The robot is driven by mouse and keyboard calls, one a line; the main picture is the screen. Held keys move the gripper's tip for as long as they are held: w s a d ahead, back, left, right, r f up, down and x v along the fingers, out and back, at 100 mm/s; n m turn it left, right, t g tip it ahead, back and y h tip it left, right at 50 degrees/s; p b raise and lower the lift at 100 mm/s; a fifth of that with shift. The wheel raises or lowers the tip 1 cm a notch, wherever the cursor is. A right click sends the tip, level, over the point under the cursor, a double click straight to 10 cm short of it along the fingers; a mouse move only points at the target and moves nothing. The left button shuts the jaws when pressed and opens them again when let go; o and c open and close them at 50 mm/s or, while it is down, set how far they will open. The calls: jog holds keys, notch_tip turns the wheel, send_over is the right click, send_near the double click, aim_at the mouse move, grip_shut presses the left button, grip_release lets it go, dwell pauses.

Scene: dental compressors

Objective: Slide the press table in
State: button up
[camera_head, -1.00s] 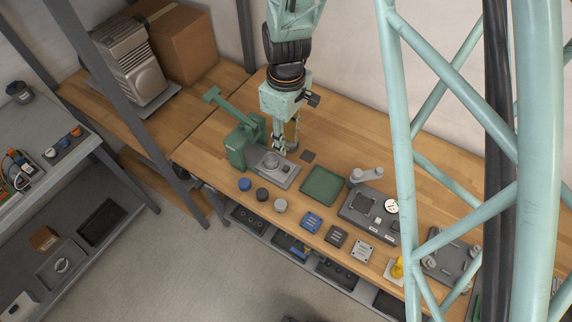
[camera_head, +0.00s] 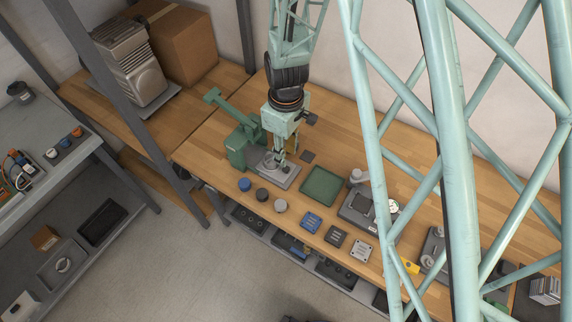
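The green press (camera_head: 236,146) stands at the left part of the wooden bench, its lever arm pointing up and left. Its grey press table (camera_head: 286,178) sticks out to the right of the press body, with a round part on top. My gripper (camera_head: 278,160) points down over the press table, close to the round part. The fingers are small here and partly merge with the press. I cannot tell whether they touch the table or how far apart they are.
A green tray (camera_head: 321,186) lies right of the press table. Blue, dark and grey round caps (camera_head: 262,195) stand along the front edge. A grey fixture with a dial (camera_head: 366,208) is farther right. My arm's lattice covers the right side.

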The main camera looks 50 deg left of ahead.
aim_at(286, 168)
jog(key=shift+f+p, duration=0.5)
jog(key=shift+f, duration=3.3)
jog(key=shift+c, duration=0.6)
grip_shut()
